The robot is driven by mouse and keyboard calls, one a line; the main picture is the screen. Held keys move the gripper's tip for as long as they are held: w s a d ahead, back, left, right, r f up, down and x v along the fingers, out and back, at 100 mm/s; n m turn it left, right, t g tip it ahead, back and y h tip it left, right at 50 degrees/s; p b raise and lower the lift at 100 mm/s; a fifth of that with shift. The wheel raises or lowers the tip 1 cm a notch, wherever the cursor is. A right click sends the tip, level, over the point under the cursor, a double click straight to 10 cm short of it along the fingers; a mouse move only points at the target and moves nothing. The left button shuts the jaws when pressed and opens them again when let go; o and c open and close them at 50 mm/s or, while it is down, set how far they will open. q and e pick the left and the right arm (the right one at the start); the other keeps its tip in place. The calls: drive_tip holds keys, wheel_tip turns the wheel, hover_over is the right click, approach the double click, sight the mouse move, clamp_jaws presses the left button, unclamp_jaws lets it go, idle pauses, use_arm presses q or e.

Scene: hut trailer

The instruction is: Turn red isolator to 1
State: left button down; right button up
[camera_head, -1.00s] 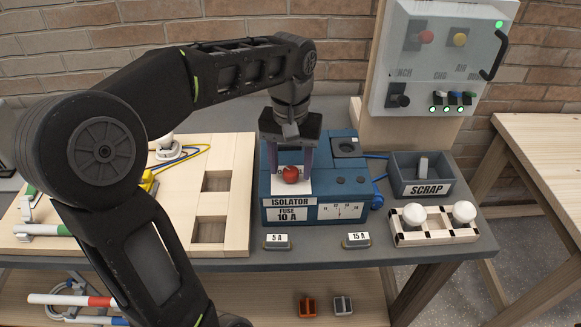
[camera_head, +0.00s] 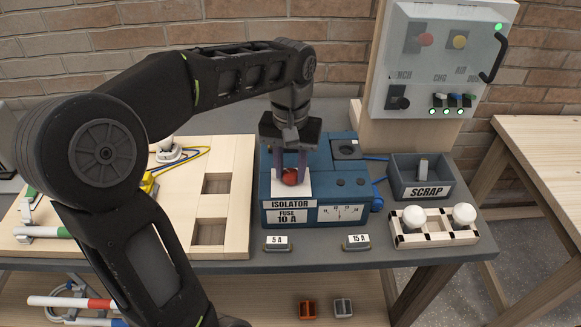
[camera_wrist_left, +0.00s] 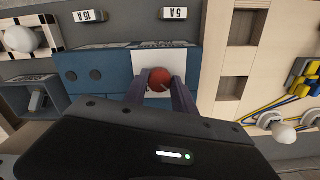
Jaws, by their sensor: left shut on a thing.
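The red isolator knob (camera_head: 290,177) sits on a white plate (camera_head: 304,189) on the top of the blue isolator box (camera_head: 326,166). The box front reads "ISOLATOR" and "FUSE 10 A" and has a dial. My left gripper (camera_head: 290,172) points down at the knob and is shut on it, one finger on each side. The left wrist view also shows the red knob (camera_wrist_left: 160,79) between the two finger tips. The marks for the knob's positions are too small or hidden to read. My right gripper is not in view.
Small "5 A" (camera_head: 277,246) and "15 A" (camera_head: 356,243) blocks lie in front. A control panel (camera_head: 438,58) rises behind. A wooden board (camera_head: 232,160) lies left.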

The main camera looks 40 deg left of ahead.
use_arm(q)
drive_tip(key=shift+m, duration=0.5)
drive_tip(key=m, duration=0.3)
drive_tip(key=shift+m, duration=0.3)
drive_tip(key=m+p, duration=0.1)
drive_tip(key=m, duration=0.3)
drive_tip(key=shift+a+m, duration=0.1)
drive_tip(key=shift+m, duration=0.2)
drive_tip(key=m, duration=0.8)
drive_tip(key=shift+w+m+p, duration=0.1)
drive_tip(key=shift+m+p, duration=0.2)
drive_tip(key=shift+p, duration=0.1)
drive_tip(key=c, duration=1)
unclamp_jaws()
drive_tip(key=shift+c, duration=0.2)
drive_tip(key=shift+r, duration=0.1)
